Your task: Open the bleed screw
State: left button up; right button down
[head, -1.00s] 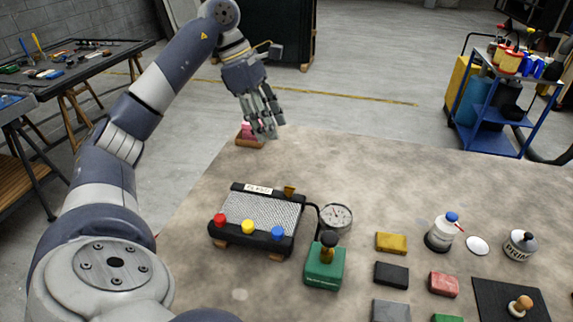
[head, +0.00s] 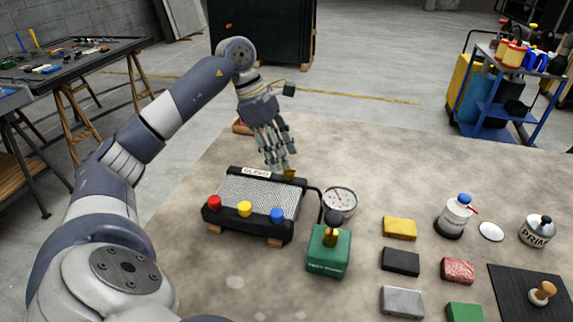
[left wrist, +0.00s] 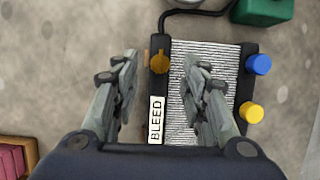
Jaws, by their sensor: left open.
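The bleed screw is a small brass-coloured wing piece (head: 289,174) on the back right corner of a black-framed radiator block (head: 256,191). In the left wrist view the screw (left wrist: 160,64) stands beside a white label reading BLEED (left wrist: 156,119). My left gripper (head: 281,167) is open and empty, just above and behind the screw. In the left wrist view its fingers (left wrist: 160,68) lie on either side of the screw, with no contact visible. My right gripper is not in view.
Red, yellow (head: 244,209) and blue caps line the block's front. A hose leads to a round gauge (head: 340,202) by a green hand pump (head: 329,252). Coloured blocks, bottles and a black mat (head: 525,290) lie to the right. The table's left part is clear.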

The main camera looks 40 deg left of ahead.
aim_at(290, 172)
pick_arm(q)
jog(key=shift+x, duration=1.85)
grip_shut()
